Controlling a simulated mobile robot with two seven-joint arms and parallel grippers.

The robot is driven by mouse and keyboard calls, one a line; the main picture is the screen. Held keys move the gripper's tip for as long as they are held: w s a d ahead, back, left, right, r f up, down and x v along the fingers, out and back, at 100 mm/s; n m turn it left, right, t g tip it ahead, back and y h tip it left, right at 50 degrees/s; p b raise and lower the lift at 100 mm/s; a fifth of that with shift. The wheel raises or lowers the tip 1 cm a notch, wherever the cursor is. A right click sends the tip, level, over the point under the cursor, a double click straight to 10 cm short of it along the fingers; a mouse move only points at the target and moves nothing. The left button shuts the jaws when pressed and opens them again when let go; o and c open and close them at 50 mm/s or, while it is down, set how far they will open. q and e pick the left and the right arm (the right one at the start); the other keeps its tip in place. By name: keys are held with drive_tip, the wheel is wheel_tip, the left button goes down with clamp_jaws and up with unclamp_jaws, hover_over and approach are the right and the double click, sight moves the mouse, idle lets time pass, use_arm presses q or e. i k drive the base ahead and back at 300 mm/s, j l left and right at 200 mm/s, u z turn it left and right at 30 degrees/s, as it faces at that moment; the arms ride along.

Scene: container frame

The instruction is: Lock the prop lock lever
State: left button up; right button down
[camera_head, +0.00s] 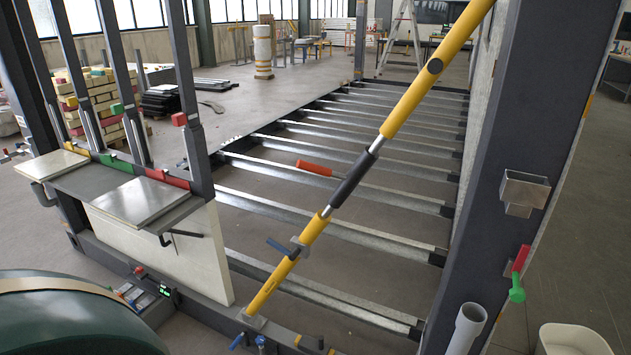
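A long yellow prop (420,87) with a black sleeve (353,180) runs diagonally from the floor frame up to the upper right. A red-orange handle (314,168) shows just left of the sleeve; I cannot tell whether it joins the prop. Lower down, a grey clamp (298,247) on the prop carries a blue lever (279,247) that points up and left. More blue handles (237,341) sit at the prop's foot. I cannot tell which handle is the lock lever. Neither of my grippers is in view.
A dark post (497,160) with a metal bracket (523,193) and a red-green handle (518,273) stands at right. At left is a grey shelf (120,195) with coloured clamps. A large green rounded object (70,325) fills the lower left. Metal crossbars (330,235) span the floor frame.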

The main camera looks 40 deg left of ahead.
sight(292, 256)
drive_tip(key=u, duration=0.95)
